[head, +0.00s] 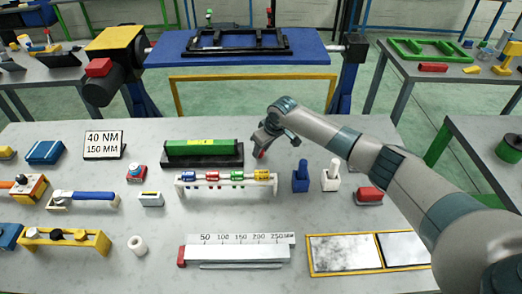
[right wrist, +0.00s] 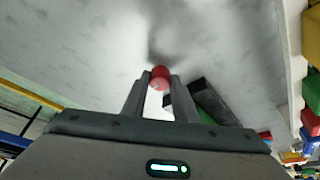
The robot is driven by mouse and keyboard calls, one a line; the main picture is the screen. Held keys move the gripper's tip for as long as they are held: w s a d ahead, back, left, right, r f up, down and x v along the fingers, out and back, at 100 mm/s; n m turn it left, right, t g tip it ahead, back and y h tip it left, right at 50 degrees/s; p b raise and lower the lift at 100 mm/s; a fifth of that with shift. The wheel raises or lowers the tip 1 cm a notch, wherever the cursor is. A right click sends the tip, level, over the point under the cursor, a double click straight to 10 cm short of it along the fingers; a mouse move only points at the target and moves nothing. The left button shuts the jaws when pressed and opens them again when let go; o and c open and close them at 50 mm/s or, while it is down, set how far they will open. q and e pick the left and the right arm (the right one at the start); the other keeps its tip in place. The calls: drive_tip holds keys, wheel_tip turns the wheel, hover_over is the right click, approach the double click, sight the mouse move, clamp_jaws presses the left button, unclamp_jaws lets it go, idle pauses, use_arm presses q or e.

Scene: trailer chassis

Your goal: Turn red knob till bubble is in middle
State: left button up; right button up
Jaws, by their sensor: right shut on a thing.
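A green spirit level (head: 190,148) lies on a black base (head: 178,163) in the middle of the table. A small yellow-green vial (head: 201,141) shows on its top; the bubble is too small to make out. My right gripper (head: 261,153) is just right of the base's right end. In the right wrist view its fingers are shut on the red knob (right wrist: 160,74), which shows between the fingertips. Part of the black base (right wrist: 212,98) lies beside the right finger there. The gripper mostly hides the knob in the head view. My left gripper is not in view.
A white rack with coloured pieces (head: 226,180) stands in front of the level. Blue (head: 300,178) and white (head: 331,175) upright pieces stand to its right. A "40 NM 150 MM" sign (head: 103,145) stands at left. The table behind the level is clear.

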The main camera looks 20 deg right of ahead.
drive_tip(key=n+b, duration=0.1)
drive_tip(key=n+y, duration=0.1)
drive_tip(key=shift+w+d+f+n+b, duration=0.1)
drive_tip(key=shift+w+f+n+b, duration=0.05)
drive_tip(key=shift+n+b, duration=0.2)
drive_tip(key=n+g+b, duration=0.1)
drive_tip(key=n+b, duration=0.1)
drive_tip(key=shift+n+y+b, duration=0.3)
drive_tip(key=shift+n+y, duration=0.05)
drive_tip(key=shift+y, duration=0.05)
drive_tip(key=n+g+b, duration=0.1)
drive_tip(key=n+b, duration=0.1)
drive_tip(key=shift+w+d+n+y, duration=0.1)
drive_tip(key=shift+n+y, duration=0.2)
drive_tip(key=shift+r+n+b, duration=0.2)
drive_tip(key=shift+n+b, duration=0.2)
drive_tip(key=shift+b, duration=0.15)
drive_tip(key=o, duration=1)
drive_tip(key=shift+r, duration=0.15)
